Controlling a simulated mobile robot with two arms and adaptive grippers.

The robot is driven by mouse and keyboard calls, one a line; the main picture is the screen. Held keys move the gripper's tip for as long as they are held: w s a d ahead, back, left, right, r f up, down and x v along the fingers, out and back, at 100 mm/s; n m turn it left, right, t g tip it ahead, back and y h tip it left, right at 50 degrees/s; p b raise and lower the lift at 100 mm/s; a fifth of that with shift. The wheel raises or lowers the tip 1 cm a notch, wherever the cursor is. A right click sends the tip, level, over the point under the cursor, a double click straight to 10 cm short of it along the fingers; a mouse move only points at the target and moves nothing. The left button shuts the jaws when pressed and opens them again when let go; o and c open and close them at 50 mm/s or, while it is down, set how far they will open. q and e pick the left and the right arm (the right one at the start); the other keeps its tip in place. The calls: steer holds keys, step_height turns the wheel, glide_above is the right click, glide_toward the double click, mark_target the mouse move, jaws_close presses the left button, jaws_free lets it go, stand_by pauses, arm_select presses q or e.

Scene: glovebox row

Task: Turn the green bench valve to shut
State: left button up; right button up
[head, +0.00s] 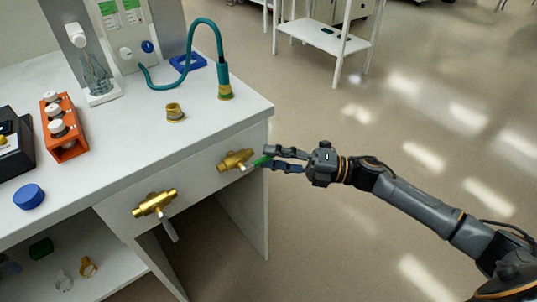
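The green bench valve is a brass body (235,159) on the bench's front panel, near its right end. Its green lever (262,161) points right, away from the body. My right gripper (275,159) is at the lever, with one finger above and one below its outer end. A gap seems to show between the fingers, and I cannot tell whether they touch the lever. A second brass valve (154,203) with a grey lever (169,228) pointing down sits further left on the same panel. My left gripper is not in view.
The white bench (150,150) carries an orange rack (66,147) with white-capped bottles, a blue cap (29,196), a brass fitting (175,112) and a teal hose (201,22). A white trolley (325,38) stands behind. Floor right of the bench is clear.

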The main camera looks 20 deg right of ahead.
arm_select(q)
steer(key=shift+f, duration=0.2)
arm_select(e)
steer(key=shift+w+a+r, duration=0.1)
steer(key=shift+w+a, duration=0.2)
steer(key=shift+a, duration=0.35)
jaws_close()
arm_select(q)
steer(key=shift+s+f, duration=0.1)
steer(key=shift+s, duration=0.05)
